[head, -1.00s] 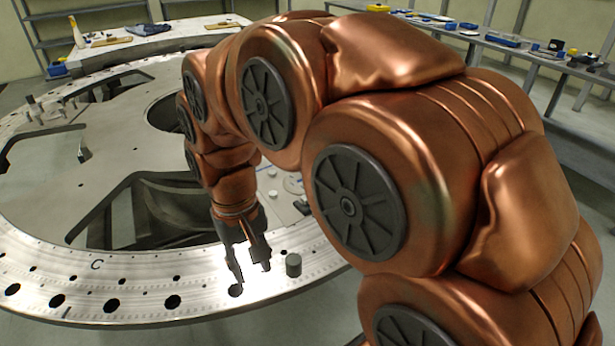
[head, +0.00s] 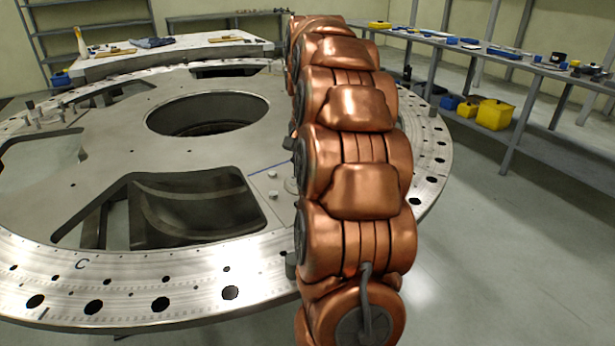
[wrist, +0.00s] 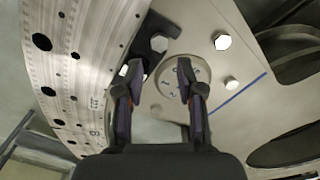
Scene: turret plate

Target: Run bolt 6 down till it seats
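In the wrist view my gripper (wrist: 158,72) is open and empty, its two dark fingers spread above the plate. Between and behind the fingertips is a round disc (wrist: 171,82) with small marks. Two more hex bolt heads, one larger (wrist: 221,40) and one smaller (wrist: 231,83), stand to the right. Another bolt is partly hidden by the left finger. I cannot tell which is bolt 6. In the head view my arm hides the gripper.
The large turret plate (head: 110,185) has a wide centre opening and a rim of dark holes. A dark cylinder (head: 291,265) on the rim is partly hidden by my arm. A blue line (wrist: 240,95) marks the plate. A bench (head: 470,45) with tools and yellow bins (head: 495,114) stands right.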

